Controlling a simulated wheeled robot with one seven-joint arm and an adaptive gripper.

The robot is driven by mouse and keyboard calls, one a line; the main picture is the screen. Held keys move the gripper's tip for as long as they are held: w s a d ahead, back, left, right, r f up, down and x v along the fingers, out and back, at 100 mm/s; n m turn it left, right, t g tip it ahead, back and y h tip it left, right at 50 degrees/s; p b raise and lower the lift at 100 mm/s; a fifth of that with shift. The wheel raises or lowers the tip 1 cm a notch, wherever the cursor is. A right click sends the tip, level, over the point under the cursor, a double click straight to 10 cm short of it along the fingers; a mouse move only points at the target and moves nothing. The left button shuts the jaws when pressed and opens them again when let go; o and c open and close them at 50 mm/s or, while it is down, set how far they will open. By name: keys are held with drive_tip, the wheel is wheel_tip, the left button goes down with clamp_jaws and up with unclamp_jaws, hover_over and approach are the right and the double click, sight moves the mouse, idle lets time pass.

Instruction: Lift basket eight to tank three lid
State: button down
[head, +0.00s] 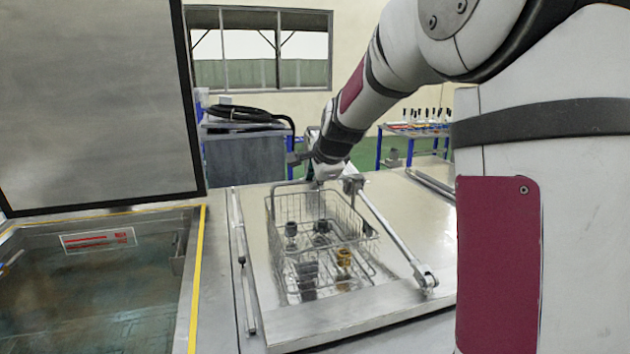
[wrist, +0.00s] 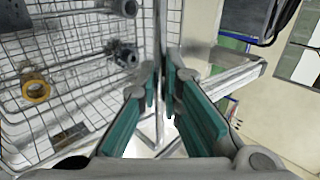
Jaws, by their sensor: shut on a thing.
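A wire basket (head: 358,226) holds several dark metal fittings and a brass-coloured one (head: 343,258) in the head view. It is at or above a closed shiny metal lid (head: 375,302); reflections make any gap hard to judge. My gripper (head: 322,183) is at the basket's far side. In the wrist view my gripper's teal fingers (wrist: 161,82) are shut on the basket's wire edge or handle, and the basket (wrist: 75,62) fills the left side with a yellow ring-shaped fitting (wrist: 35,91) in it. No basket or tank number is readable.
An open tank (head: 190,240) with a yellow edge and an upright raised lid (head: 95,100) is at left. Rods (head: 243,265) (head: 400,248) flank the closed lid. A grey cabinet (head: 245,155) with a black hose and a blue-legged table (head: 415,132) stand behind.

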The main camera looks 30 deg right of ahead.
drive_tip(key=shift+w+f+b, duration=0.1)
drive_tip(key=shift+f+b, duration=0.2)
drive_tip(key=shift+f, duration=0.1)
idle(0.7)
drive_tip(key=c, duration=1.7)
unclamp_jaws()
drive_tip(key=shift+f, duration=0.3)
drive_tip(key=v, duration=1.2)
wheel_tip(320, 180, up, 12)
drive_tip(key=p, duration=0.7)
drive_tip(key=shift+r, duration=0.2)
